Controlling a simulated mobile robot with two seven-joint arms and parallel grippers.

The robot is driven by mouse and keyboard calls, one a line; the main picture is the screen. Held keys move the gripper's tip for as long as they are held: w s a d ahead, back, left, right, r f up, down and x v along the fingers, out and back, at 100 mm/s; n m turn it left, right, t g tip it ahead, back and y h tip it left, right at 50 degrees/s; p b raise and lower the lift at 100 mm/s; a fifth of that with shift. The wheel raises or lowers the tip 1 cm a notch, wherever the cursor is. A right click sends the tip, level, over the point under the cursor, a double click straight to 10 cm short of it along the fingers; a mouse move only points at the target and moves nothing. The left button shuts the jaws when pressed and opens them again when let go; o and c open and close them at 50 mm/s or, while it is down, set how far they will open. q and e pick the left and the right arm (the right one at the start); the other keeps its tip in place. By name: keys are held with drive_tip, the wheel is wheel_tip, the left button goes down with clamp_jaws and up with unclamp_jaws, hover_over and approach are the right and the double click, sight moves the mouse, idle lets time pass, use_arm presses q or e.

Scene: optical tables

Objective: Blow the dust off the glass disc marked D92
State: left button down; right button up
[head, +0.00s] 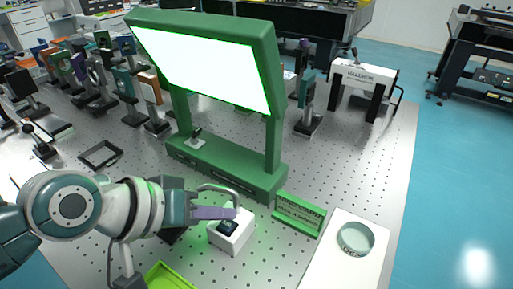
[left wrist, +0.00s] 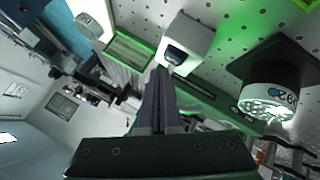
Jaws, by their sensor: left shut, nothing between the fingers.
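My left gripper (head: 228,212) is shut and empty, its purple fingers just above a white block (head: 226,241) with a dark button-like top (head: 227,227). In the left wrist view the shut fingers (left wrist: 160,75) point at this block (left wrist: 187,45). Beside it there, a round glass disc (left wrist: 270,98) with a pale speckled face and a marking that seems to read D92 upside down sits by a dark base (left wrist: 265,58). My left arm mostly hides that spot in the head view. Another glass disc (head: 355,238) lies on a white mat (head: 340,270); its label is too small to read.
A green frame with a bright panel (head: 205,68) stands behind the block. A green sign (head: 300,213) is between block and mat. A bright green tray (head: 168,277) is at the front. Optical mounts (head: 100,80) crowd the left.

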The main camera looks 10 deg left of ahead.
use_arm(q)
drive_tip(key=shift+f, duration=0.15)
drive_tip(key=shift+f+b, duration=0.35)
drive_tip(key=shift+f+b, duration=0.3)
drive_tip(key=shift+f, duration=0.1)
idle(0.5)
idle(0.4)
drive_tip(key=shift+r+p, duration=0.85)
drive_tip(key=shift+p, duration=0.05)
drive_tip(key=shift+r, duration=0.1)
wheel_tip(320, 180, up, 5)
drive_tip(key=p, duration=0.5)
